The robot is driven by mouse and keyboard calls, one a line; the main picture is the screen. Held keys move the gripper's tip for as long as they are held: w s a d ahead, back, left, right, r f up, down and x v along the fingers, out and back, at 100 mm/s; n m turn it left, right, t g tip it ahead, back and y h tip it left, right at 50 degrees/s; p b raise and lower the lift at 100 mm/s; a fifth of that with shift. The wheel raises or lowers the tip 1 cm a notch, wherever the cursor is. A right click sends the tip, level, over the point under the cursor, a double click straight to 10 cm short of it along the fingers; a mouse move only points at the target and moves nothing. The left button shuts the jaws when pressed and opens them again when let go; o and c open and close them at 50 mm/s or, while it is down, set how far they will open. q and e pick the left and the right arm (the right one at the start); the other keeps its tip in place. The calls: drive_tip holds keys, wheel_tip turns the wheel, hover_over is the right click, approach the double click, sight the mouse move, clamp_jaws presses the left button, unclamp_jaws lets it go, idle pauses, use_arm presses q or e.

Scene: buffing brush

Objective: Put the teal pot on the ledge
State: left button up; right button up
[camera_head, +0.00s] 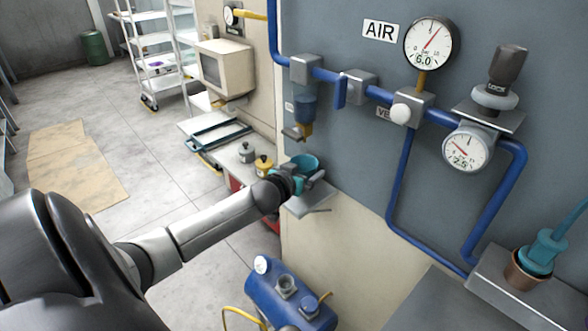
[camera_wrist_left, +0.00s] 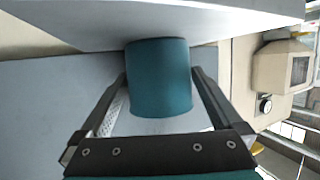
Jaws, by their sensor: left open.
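The teal pot (camera_head: 306,162) is at the small grey ledge (camera_head: 307,205) on the wall corner, partly hidden by my left gripper (camera_head: 302,182). It appears to stand on the ledge, but its base is hidden in the head view. In the left wrist view the teal pot (camera_wrist_left: 159,78) is between the two fingers of my left gripper (camera_wrist_left: 162,92). The fingers are open, one on each side, with a narrow gap showing beside the pot. My right gripper is not in view.
A grey-blue filter bowl (camera_head: 304,106) hangs from the blue pipe just above the pot. A grey pot (camera_head: 246,152) and a yellow pot (camera_head: 264,165) stand on a lower bench to the left. A blue tank (camera_head: 285,295) is below. Gauges and pipes line the wall.

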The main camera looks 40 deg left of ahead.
use_arm(q)
drive_tip(key=p+v, duration=0.2)
drive_tip(key=v, duration=0.9)
drive_tip(key=shift+s+r, duration=0.15)
drive_tip(key=shift+s, duration=0.15)
